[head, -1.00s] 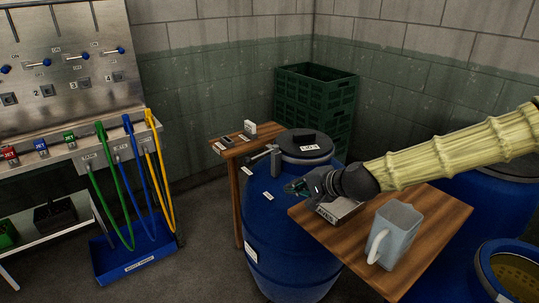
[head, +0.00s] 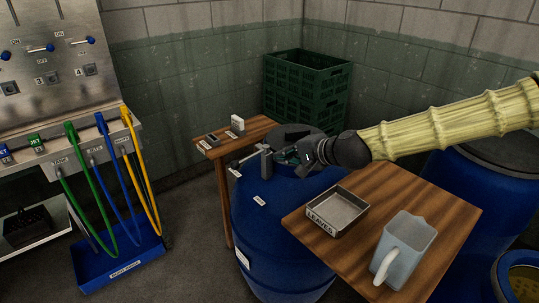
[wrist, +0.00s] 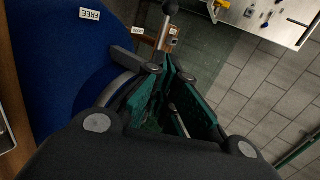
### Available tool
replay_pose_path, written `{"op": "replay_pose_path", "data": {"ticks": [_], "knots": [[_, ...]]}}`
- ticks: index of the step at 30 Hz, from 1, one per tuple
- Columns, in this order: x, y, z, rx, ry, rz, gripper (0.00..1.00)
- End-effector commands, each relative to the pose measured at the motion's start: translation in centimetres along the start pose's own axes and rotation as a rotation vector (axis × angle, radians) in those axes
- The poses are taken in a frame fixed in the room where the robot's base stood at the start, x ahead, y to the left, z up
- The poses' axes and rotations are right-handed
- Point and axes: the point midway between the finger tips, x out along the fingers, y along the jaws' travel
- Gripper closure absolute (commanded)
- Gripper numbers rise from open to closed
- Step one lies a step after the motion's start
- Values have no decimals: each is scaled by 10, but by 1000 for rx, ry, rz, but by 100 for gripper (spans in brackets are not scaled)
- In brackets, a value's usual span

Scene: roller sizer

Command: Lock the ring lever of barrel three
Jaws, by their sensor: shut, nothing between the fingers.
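In the wrist view the lever (wrist: 163,32) lies just beyond the fingertips, and a FREE label (wrist: 89,14) sits on the blue barrel top. My gripper (head: 284,157) is shut and empty over the barrel top, close to the block. I cannot tell whether it touches the lever. My gripper hides part of the lid.
A LEAVES tray (head: 339,211) and a pale jug (head: 405,245) stand on the near wooden table (head: 445,215), close under my arm. A small table (head: 222,143) stands behind the barrel. Green crates (head: 305,90) fill the corner. A hose rack stands left; open floor lies between.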

Motion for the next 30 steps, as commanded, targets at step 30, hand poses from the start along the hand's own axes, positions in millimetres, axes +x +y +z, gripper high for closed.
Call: {"op": "replay_pose_path", "data": {"ticks": [30], "knots": [[113, -1, 2, -1, -3, 1, 100]]}}
